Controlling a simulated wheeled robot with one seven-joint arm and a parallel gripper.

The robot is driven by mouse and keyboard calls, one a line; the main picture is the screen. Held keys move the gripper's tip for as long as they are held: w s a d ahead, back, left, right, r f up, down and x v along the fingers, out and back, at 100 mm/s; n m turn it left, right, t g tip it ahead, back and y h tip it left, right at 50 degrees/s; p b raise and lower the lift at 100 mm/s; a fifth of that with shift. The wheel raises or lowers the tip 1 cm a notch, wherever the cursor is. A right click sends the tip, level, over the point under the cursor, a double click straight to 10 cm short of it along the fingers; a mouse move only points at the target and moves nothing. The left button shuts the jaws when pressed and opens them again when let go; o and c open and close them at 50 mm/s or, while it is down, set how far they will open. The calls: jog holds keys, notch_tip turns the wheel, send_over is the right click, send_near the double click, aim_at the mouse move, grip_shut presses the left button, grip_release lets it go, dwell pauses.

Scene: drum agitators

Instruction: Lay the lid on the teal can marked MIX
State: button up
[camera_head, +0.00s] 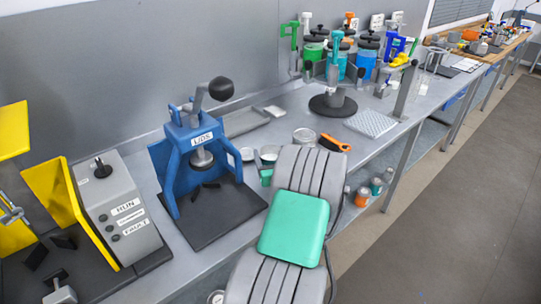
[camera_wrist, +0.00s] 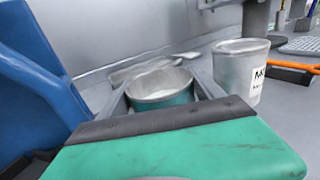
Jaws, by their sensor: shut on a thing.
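My gripper (camera_wrist: 160,90) reaches forward beyond its teal cover. Its two fingers lie along either side of a teal can (camera_wrist: 162,100) and are shut on it. The can has a grey metal rim and a pale inside or top. Its marking is turned away or hidden. In the head view, a bit of teal can (camera_head: 266,177) shows just left of my arm, and the arm hides the fingertips. A blue press labelled LIDS (camera_head: 200,145) stands left of the gripper.
A grey can (camera_wrist: 237,72) with a white label starting with M stands right of the teal can. An orange-handled tool (camera_head: 334,143) lies beyond. The grey machine (camera_head: 118,210) with yellow guards is at left. A dark round stand (camera_head: 333,104) and pale rack (camera_head: 371,123) are farther back.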

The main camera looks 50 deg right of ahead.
jog(key=shift+r, duration=0.1)
jog(key=o, duration=1.9)
jog(key=shift+f, duration=0.2)
jog(key=shift+r, duration=0.15)
jog(key=b+v, duration=0.2)
jog(key=v, duration=0.9)
jog(key=shift+s+b, duration=0.2)
jog(key=shift+b, duration=0.15)
jog(key=shift+s+a, duration=0.2)
jog(key=shift+a, duration=0.15)
